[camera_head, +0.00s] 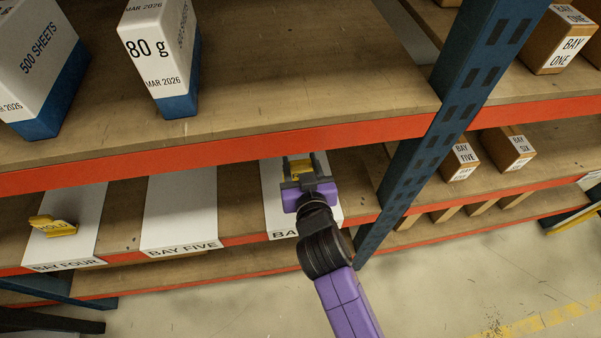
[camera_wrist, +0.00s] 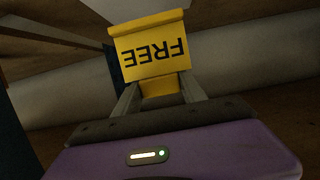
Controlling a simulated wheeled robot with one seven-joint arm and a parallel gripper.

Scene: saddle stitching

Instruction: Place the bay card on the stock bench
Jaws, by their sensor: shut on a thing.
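A yellow card reading FREE (camera_wrist: 150,50) is between the fingers of my gripper (camera_wrist: 160,92), its lettering upside down in the wrist view. In the head view, my gripper (camera_head: 299,172) is shut on this card, which shows as a small yellow patch (camera_head: 300,167) over a white panel (camera_head: 272,205) on the lower shelf. That panel's label is partly hidden by my arm; only "BA" shows. I cannot tell whether the card touches the panel. Another yellow card, reading HOLD (camera_head: 53,226), sits on the BAY FOUR panel (camera_head: 82,205). No separate stock bench can be made out.
The BAY FIVE panel (camera_head: 181,210) looks empty. The upper shelf's red beam (camera_head: 230,148) runs just above my gripper. A blue upright (camera_head: 420,150) stands to the right. Paper packs (camera_head: 160,55) stand on the upper shelf; boxes (camera_head: 507,147) sit beyond the upright.

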